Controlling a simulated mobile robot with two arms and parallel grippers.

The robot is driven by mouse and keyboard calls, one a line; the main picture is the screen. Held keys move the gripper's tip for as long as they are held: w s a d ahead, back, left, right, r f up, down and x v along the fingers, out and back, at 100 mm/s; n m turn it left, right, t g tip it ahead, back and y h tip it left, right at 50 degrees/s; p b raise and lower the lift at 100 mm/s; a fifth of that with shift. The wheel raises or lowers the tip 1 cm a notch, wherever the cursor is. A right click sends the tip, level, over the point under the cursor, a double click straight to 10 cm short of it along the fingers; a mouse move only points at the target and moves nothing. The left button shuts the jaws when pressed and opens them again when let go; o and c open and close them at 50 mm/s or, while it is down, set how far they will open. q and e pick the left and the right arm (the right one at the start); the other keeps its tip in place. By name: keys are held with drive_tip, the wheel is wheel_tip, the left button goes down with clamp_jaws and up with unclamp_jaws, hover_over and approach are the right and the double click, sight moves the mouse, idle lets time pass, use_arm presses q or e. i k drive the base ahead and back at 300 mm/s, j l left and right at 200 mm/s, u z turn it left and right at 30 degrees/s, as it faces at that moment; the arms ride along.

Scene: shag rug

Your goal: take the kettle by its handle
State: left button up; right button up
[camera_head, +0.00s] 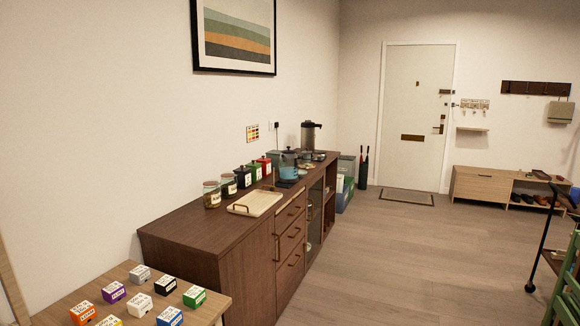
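A small blue kettle (289,172) with dark upper parts stands on the dark wooden sideboard (190,240), past the tray and close to the front edge. Its handle is too small to make out clearly. A tall silver and black urn (308,136) stands farther back on the same top. Neither of my grippers is in view.
A light tray (255,203), glass jars (212,194) and red, green and black canisters (254,171) share the sideboard. A low table (205,312) with several small boxes is at bottom left. A dark-framed cart (542,245) stands right. The floor (420,265) between is clear.

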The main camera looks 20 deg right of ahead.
sight(288, 167)
drive_tip(key=i+l+z, duration=0.6)
drive_tip(key=i, duration=0.25)
drive_tip(key=i+l+z, duration=0.25)
drive_tip(key=i, duration=0.7)
drive_tip(key=i+z, duration=0.25)
drive_tip(key=i, duration=0.7)
drive_tip(key=i+l+u, duration=0.1)
drive_tip(key=i+u, duration=0.3)
drive_tip(key=i+l+u, duration=0.15)
drive_tip(key=u, duration=0.25)
drive_tip(key=i+l+u, duration=0.6)
drive_tip(key=u, duration=0.2)
